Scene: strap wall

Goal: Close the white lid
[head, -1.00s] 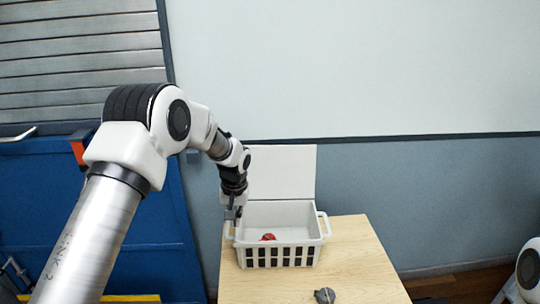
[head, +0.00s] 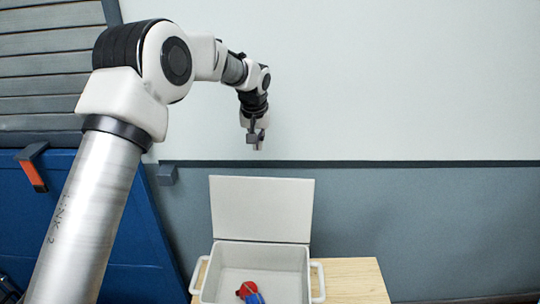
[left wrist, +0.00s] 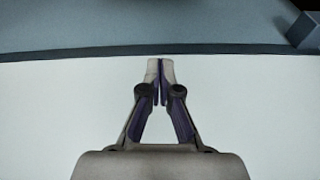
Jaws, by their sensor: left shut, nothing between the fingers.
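The white lid (head: 262,208) stands upright, open, at the back of the white basket (head: 228,272) on the wooden table. A red and blue object (head: 249,291) lies inside the basket. My left gripper (head: 257,147) is in the air above the lid's top edge, apart from it, and points down. In the left wrist view the fingertips of my left gripper (left wrist: 160,62) meet with nothing between them. The lid is not in the left wrist view. My right gripper is not in view.
The wooden table (head: 350,280) shows bare to the right of the basket. A wall (head: 400,80) with a dark rail rises behind the lid. A grey box (head: 167,175) sits on the wall at left. A blue panel (head: 140,235) stands at left.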

